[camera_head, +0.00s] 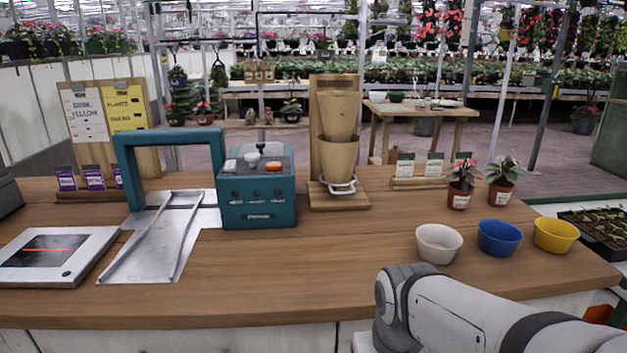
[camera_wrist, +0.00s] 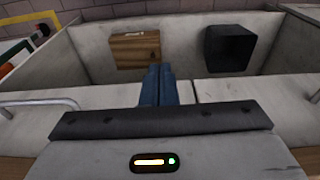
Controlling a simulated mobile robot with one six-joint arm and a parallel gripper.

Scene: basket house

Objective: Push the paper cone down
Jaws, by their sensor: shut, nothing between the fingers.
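The brown paper cone (camera_head: 338,112) stands upright in the middle of the counter, in front of a wooden backboard. Its lower end sits in a wider brown paper sleeve or cup (camera_head: 340,155), which rests at a white ring on a wooden stand (camera_head: 325,198). In the wrist view my gripper (camera_wrist: 160,68) has its two blue fingers together, with nothing between them. The cone does not show in the wrist view. My gripper is out of the head view, where only my arm shows at bottom right.
A teal machine (camera_head: 256,190) with a metal chute (camera_head: 155,238) stands left of the cone. White (camera_head: 438,243), blue (camera_head: 499,238) and yellow (camera_head: 556,235) bowls and two potted plants are at right. Below my fingers, a wooden block (camera_wrist: 135,48) and a black box (camera_wrist: 229,48) lie in a compartment.

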